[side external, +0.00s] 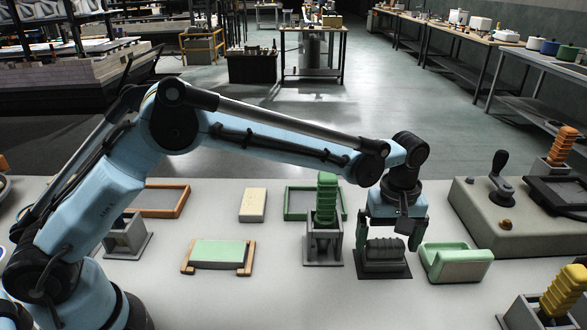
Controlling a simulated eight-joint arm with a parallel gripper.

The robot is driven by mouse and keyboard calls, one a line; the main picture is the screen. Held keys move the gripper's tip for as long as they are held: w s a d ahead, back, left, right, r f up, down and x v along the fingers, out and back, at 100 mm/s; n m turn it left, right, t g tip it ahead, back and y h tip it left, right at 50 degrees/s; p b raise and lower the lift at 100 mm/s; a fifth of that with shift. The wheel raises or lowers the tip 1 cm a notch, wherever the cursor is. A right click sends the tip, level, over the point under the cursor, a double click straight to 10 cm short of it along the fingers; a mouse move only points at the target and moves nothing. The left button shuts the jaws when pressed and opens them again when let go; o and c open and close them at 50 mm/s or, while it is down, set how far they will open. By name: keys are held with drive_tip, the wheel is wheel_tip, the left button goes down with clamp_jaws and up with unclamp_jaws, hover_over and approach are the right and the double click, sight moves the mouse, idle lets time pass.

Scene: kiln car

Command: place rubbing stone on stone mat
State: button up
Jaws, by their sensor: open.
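A dark grey ribbed block, seemingly the rubbing stone (385,255), lies on a flat dark square mat (401,273), seemingly the stone mat. My gripper (389,244) is directly above the block and points down. Its jaws are open, with one finger at the left of the block and one at the right. The fingers look close to the block's ends; I cannot tell whether they touch it. The gripper body hides part of the block's top and back.
A grey holder with a green ribbed piece (326,195) stands close left of the mat. Farther left are a green pad on a wooden rack (218,252) and a cream block (253,205). A lever box (510,215) stands right.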

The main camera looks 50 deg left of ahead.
sight(386, 243)
wheel_tip(386, 243, up, 9)
drive_tip(key=shift+f, duration=0.2)
idle(0.3)
